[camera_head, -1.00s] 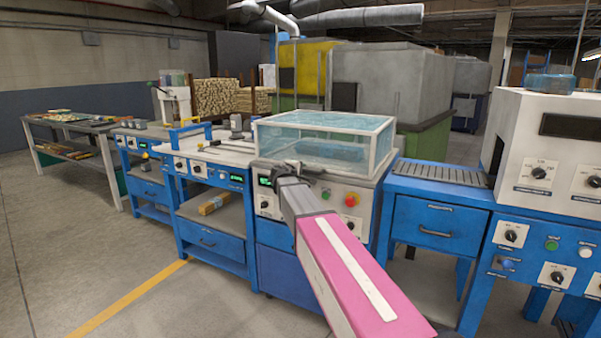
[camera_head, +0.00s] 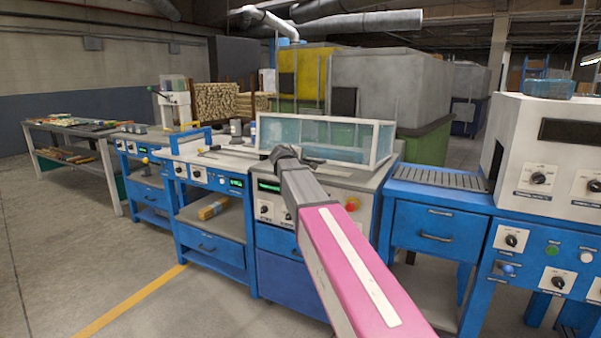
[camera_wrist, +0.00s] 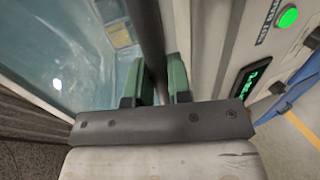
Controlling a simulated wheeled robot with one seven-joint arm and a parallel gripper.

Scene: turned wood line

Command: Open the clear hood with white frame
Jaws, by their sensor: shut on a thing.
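The clear hood with white frame (camera_head: 345,138) sits on top of the blue and white machine in the middle of the head view. In the wrist view my gripper's green fingers (camera_wrist: 160,80) are shut on a dark handle bar (camera_wrist: 146,30). The clear pane (camera_wrist: 65,55) lies left of the bar and a pale panel with a green button lies right. In the head view the fingertips are too small to make out.
The machine's front panel (camera_head: 330,200) has knobs and a red button, partly behind my arm. A blue bench with a slatted top (camera_head: 445,176) and a white machine (camera_head: 550,150) stand to the right. Workbenches (camera_head: 205,158) stand to the left. The floor at the left is open.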

